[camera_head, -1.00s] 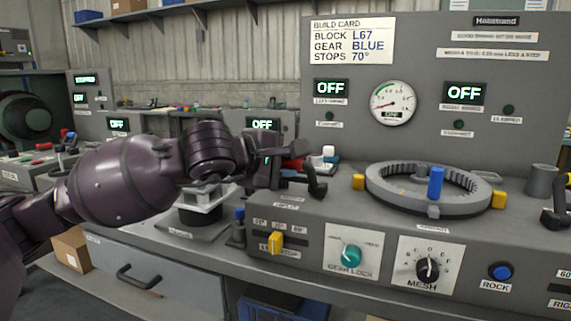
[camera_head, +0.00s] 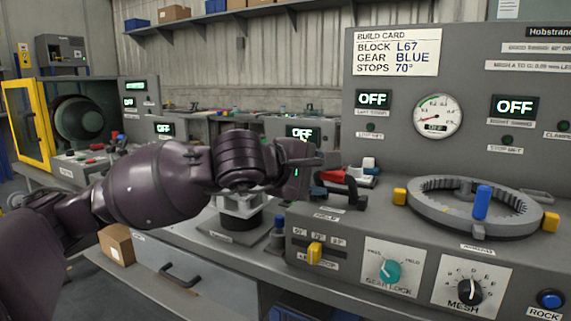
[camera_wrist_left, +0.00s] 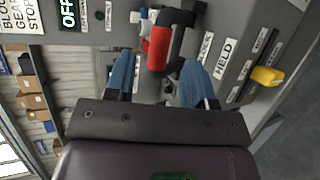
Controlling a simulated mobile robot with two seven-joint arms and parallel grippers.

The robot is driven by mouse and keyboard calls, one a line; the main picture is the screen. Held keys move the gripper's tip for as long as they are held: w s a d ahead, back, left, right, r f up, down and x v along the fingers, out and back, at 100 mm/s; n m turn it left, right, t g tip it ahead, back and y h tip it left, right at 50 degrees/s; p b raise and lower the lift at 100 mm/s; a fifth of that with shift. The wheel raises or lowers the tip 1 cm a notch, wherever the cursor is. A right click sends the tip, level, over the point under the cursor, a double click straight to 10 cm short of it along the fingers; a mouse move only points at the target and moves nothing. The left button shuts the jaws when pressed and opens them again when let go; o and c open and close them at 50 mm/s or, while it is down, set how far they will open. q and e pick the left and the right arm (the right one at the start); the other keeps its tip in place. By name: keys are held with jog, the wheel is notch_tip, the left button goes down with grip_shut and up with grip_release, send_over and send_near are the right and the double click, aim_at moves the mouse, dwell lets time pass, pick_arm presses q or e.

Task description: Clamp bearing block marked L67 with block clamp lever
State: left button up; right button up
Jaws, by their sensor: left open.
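The block clamp lever (camera_head: 352,188), black with a red grip, stands on the left end of the front console. My left gripper (camera_head: 318,162) is open just left of and above it, apart from it as far as I can tell. In the left wrist view the red grip (camera_wrist_left: 158,47) lies ahead between the two blue-padded fingertips, with a plate reading HELD beside it. A small white, blue and red part (camera_head: 369,166) sits behind the lever; I cannot read a mark on it. The build card (camera_head: 396,52) reads block L67. My right gripper is out of view.
A grey ring gear (camera_head: 430,205) with a blue post and yellow blocks stands right of the lever. The console front carries a yellow stop slider (camera_head: 315,252), a teal gear lock knob (camera_head: 387,271) and a mesh knob (camera_head: 469,291). The upright panel rises behind.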

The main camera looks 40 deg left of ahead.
pick_arm(q)
jog(key=p+v, duration=0.2)
jog(key=v, duration=0.5)
jog(key=shift+s+p, duration=0.35)
jog(key=shift+s, duration=0.05)
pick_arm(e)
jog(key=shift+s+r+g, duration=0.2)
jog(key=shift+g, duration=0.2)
pick_arm(q)
jog(key=shift+a, duration=0.1)
